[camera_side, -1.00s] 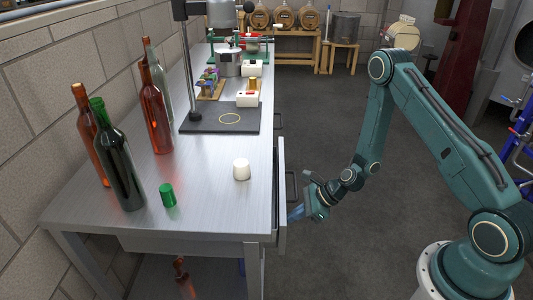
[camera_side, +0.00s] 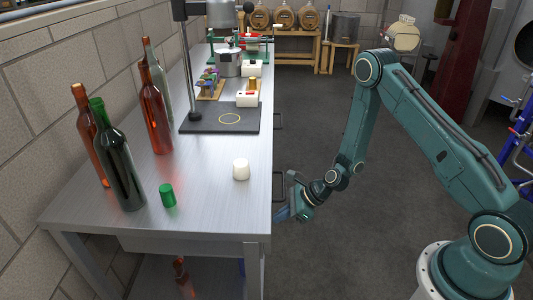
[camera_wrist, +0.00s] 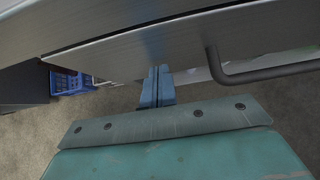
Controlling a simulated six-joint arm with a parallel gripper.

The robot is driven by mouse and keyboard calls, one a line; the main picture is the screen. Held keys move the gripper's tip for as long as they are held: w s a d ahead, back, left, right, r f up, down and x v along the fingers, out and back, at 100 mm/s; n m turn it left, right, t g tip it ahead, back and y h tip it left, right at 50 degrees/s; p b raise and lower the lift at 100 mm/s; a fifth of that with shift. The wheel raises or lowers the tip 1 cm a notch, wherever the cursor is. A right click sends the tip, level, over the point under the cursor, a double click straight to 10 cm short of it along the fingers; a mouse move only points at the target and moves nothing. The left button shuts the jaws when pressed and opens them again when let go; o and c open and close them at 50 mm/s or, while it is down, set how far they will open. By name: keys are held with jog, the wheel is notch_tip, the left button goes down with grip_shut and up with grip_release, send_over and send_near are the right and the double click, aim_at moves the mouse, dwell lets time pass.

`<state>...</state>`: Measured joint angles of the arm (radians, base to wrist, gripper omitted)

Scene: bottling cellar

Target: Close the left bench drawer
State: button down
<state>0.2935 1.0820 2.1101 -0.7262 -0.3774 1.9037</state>
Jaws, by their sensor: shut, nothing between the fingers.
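The near drawer of the steel bench (camera_side: 215,215) is the left one. Its front (camera_wrist: 120,55) crosses the wrist view as a grey metal panel, with a dark bar handle (camera_wrist: 265,72) at the right. In the side view the handle (camera_side: 279,187) sits close against the bench edge, and no gap shows between drawer and bench. My gripper (camera_side: 281,214) is shut and empty, with its blue fingers at the drawer front just nearer the camera than the handle. In the wrist view the fingertips (camera_wrist: 156,72) meet the panel's lower edge and appear to touch it.
Bottles (camera_side: 120,160), a green cap (camera_side: 168,195) and a white cup-like piece (camera_side: 241,169) stand on the bench top. A black-based stand (camera_side: 205,120) is farther back. A second handle (camera_side: 279,121) shows beyond. The floor (camera_side: 320,250) beside the bench is clear.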

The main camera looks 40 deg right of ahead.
jog(key=s+d+f+v, duration=0.1)
jog(key=f+v, duration=0.1)
jog(key=v, duration=1.1)
jog(key=shift+d, duration=0.2)
jog(key=shift+s, duration=0.15)
